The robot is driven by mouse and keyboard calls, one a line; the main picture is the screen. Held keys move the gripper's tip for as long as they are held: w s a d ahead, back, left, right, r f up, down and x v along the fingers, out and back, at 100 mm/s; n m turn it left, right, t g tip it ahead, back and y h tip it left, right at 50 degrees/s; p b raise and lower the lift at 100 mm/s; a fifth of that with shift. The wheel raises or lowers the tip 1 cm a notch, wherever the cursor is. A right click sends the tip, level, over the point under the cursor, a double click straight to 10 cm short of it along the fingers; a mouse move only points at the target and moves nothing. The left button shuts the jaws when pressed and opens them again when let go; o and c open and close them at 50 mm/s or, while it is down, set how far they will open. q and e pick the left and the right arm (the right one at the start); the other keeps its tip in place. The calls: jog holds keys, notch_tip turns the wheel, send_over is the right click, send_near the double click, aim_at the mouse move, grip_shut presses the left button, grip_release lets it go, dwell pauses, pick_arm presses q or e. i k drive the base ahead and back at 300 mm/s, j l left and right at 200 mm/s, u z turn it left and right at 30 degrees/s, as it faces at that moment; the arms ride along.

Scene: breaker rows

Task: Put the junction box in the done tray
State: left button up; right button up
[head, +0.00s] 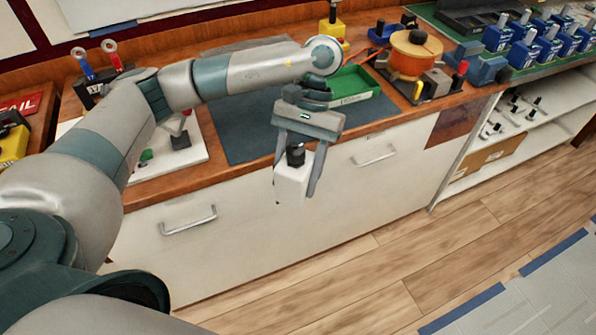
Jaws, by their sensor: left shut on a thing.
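My left gripper (295,193) points down in front of the counter's front edge. Its two fingers are shut on a white box with a black fitting on top, which I take as the junction box (291,184). The box hangs upright in the air before the white drawer fronts, clear of the counter. A green tray (352,99) with a pale label stands on the counter behind the gripper. My left forearm and wrist hide its left part, and I cannot read its label surely. My right gripper is out of view.
A dark mat (245,135) lies on the wooden counter. An orange drum (411,56) and small fittings stand right of the green tray. A white board (185,155) and a red tray marked FAIL (22,104) are left. Several blue units stand at the far right.

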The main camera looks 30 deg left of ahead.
aim_at(339, 91)
jog(key=i+l+u, duration=0.1)
jog(key=u, duration=0.35)
jog(key=i+l+u, duration=0.1)
jog(key=l+u, duration=0.15)
jog(key=u, duration=0.15)
jog(key=l+u, duration=0.2)
jog(key=u, duration=0.25)
jog(key=l+u, duration=0.35)
jog(key=l, duration=1.4)
